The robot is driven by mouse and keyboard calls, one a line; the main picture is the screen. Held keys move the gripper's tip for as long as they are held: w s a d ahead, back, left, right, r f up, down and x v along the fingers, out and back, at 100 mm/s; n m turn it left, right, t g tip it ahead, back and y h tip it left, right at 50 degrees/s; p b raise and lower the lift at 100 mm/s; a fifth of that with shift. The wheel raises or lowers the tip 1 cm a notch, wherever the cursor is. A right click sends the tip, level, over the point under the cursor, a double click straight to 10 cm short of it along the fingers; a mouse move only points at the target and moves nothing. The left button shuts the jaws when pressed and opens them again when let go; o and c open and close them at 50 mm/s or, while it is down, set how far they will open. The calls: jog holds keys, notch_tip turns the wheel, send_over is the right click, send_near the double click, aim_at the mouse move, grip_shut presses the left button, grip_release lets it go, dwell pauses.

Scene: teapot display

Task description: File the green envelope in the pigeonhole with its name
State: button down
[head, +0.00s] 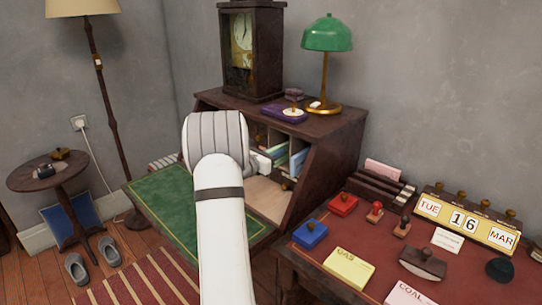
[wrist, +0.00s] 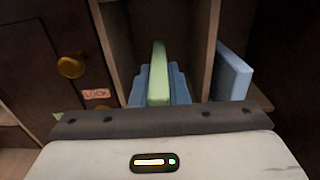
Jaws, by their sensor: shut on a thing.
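In the wrist view my gripper (wrist: 159,88) has blue-grey stepped fingers shut on the green envelope (wrist: 159,62), seen edge-on and upright. The envelope points into an opening between wooden dividers (wrist: 205,45) of the desk's pigeonholes. How far in it reaches is hard to tell. No name on the envelope or pigeonhole is readable. A blue envelope-like block (wrist: 233,72) stands right of the divider. In the head view my arm covers most of the gripper and the held envelope; the desk (head: 335,130) shows blue and green items (head: 298,160) in its compartments.
A brass knob (wrist: 71,66) and a small pink label (wrist: 97,94) are on the dark panel at left. A clock (head: 252,50), a green lamp (head: 327,35) and a purple box (head: 283,113) stand on the desk top. A red-topped table (head: 330,262) with stamps is at right.

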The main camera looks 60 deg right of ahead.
dwell(0.3)
jog(key=c, duration=1.3)
grip_release()
jog(key=v, duration=0.7)
jog(key=shift+w+a, duration=0.1)
jog(key=shift+a, duration=0.25)
jog(key=shift+c, duration=0.7)
